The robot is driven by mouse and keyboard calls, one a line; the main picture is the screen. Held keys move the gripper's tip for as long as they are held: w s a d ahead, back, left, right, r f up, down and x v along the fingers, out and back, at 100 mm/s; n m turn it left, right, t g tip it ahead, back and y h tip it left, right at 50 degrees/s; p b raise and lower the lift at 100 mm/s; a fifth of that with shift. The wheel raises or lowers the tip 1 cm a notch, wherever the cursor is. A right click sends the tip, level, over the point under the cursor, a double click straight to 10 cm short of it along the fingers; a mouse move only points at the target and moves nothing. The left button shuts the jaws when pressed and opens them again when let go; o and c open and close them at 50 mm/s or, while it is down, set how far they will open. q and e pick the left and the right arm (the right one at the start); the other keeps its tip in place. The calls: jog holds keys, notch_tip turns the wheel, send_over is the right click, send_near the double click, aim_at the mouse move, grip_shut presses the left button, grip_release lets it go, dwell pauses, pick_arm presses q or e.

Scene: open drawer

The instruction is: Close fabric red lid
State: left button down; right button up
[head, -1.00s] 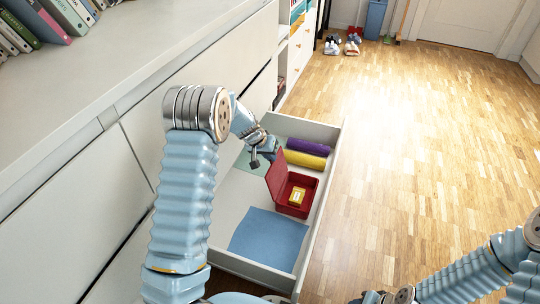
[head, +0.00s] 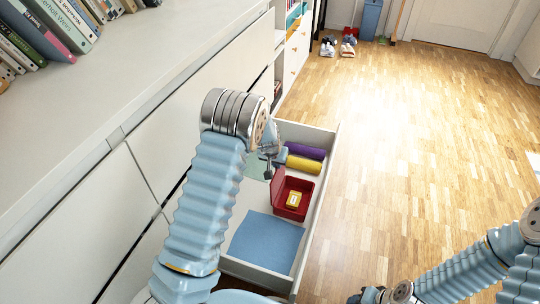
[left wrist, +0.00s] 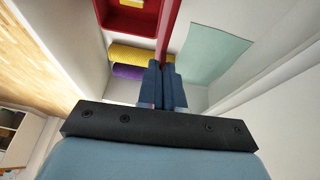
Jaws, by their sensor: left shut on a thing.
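The red fabric box (head: 304,211) stands in the open drawer, with a small yellow box (head: 293,200) inside it. Its red lid (head: 277,184) is open and stands up along the box's left side; the lid (left wrist: 169,28) also shows in the left wrist view as a thin red strip reaching down to the fingers. My left gripper (head: 268,168) is at the lid's upper edge, its fingers (left wrist: 162,84) closed together on the lid. My right arm is at the lower right, its gripper mostly cut off by the frame.
The drawer (head: 318,200) also holds a purple roll (head: 306,151), a yellow roll (head: 304,164), a blue cloth (head: 266,242) in front and a pale green sheet (left wrist: 215,52) behind. The white dresser top (head: 120,75) with books lies left. The wooden floor to the right is clear.

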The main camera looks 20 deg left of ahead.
pick_arm(q)
jog(key=d+f+y+p, duration=0.1)
jog(key=d, duration=0.5)
jog(key=shift+d+y, duration=0.3)
pick_arm(e)
jog(key=shift+r, duration=1.25)
pick_arm(q)
jog(key=shift+w, duration=0.1)
jog(key=shift+f, duration=0.1)
